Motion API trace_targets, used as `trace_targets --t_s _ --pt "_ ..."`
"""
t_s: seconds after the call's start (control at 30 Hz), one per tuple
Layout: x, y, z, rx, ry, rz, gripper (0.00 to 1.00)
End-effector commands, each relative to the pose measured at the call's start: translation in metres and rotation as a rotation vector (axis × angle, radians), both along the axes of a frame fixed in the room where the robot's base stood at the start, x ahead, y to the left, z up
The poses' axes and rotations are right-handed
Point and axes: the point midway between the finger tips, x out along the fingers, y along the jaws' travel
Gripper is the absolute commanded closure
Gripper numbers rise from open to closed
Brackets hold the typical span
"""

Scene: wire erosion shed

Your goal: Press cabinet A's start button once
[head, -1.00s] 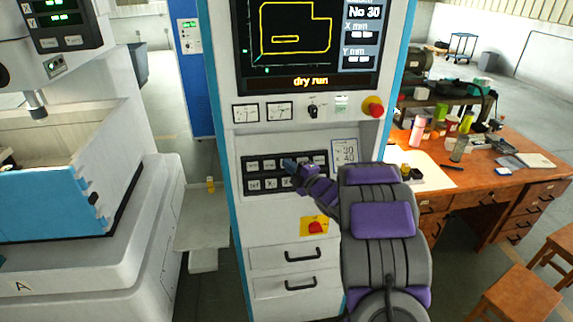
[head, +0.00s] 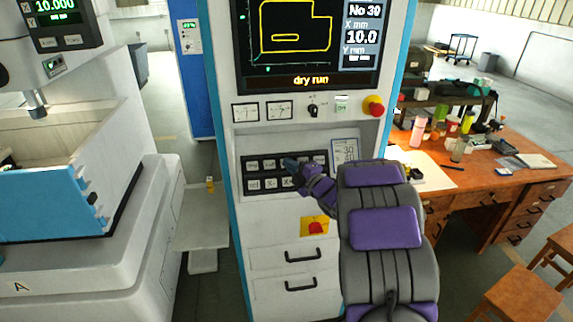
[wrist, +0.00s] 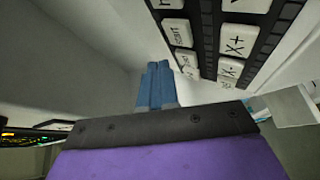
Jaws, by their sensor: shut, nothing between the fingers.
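The control cabinet (head: 235,225) stands in the middle of the head view, next to a machine (head: 95,245) marked A. Its dark key panel (head: 247,175) has two rows of white keys. My gripper (head: 288,164) is at this panel, its blue fingers shut together with nothing between them, and covers some upper-row keys. In the wrist view, the fingers (wrist: 157,70) point up toward the keys. A white key (wrist: 177,31) reading "start" lies just beyond the fingertips, with another key (wrist: 188,65) beside them. I cannot tell whether the fingertips touch a key.
An X+ key (wrist: 236,40) and an X- key (wrist: 228,70) lie right of the fingers. The screen (head: 310,45) reads "dry run" and X 10.0. A red knob (head: 373,106) and a red switch on yellow (head: 315,226) are near. A cluttered desk (head: 470,195) stands right.

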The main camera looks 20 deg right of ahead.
Motion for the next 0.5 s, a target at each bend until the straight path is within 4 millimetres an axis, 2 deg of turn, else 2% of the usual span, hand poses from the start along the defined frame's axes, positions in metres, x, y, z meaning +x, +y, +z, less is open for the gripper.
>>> trace_targets --t_s 0.3,0.5 --pt "-0.023 0.007 0.017 -0.001 -0.001 0.0 1.0" --pt "-0.027 0.008 0.021 0.0 -0.002 0.001 1.0"
